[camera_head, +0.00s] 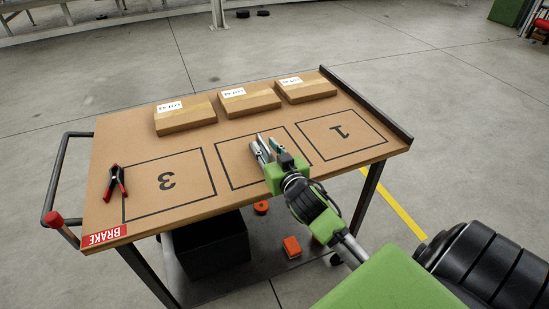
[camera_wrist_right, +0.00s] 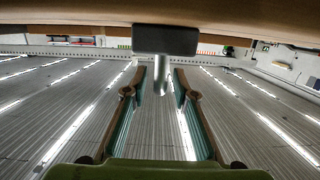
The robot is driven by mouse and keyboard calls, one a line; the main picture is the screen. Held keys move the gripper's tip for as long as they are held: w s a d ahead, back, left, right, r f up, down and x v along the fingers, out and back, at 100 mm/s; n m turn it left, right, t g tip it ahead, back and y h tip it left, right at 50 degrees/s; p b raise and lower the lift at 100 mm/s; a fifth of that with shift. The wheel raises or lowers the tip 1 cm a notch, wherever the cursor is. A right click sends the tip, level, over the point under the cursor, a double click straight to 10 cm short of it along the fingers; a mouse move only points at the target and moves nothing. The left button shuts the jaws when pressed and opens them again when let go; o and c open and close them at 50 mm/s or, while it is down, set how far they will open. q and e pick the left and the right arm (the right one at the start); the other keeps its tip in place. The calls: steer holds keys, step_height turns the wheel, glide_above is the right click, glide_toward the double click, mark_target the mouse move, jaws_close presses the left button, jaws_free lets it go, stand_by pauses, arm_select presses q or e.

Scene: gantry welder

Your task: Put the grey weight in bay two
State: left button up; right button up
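Bay two is the middle outlined rectangle (camera_head: 229,173) on the cart top (camera_head: 105,153), between bays 3 and 1; its number is hidden behind my right gripper. My right gripper (camera_head: 265,147) is over this bay in the head view. In the right wrist view its two teal-lined fingers (camera_wrist_right: 158,82) stand apart, one on each side of the knob of a dark grey weight (camera_wrist_right: 165,40), with gaps visible. The weight's block is against the brown surface at the picture's top; whether it rests there I cannot tell. The weight is not distinct in the head view. My left gripper is out of view.
Three labelled boxes (camera_head: 250,102) line the far side of the cart. Red-handled pliers (camera_head: 116,183) lie beside bay 3 (camera_head: 170,183). Bay 1 (camera_head: 341,135) is empty. A dark bin (camera_head: 211,247) and orange items (camera_head: 291,247) are below. A rail (camera_head: 366,103) edges the right side.

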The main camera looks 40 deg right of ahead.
steer(key=b+v, duration=0.1)
steer(key=v, duration=0.9)
steer(key=shift+s, duration=0.1)
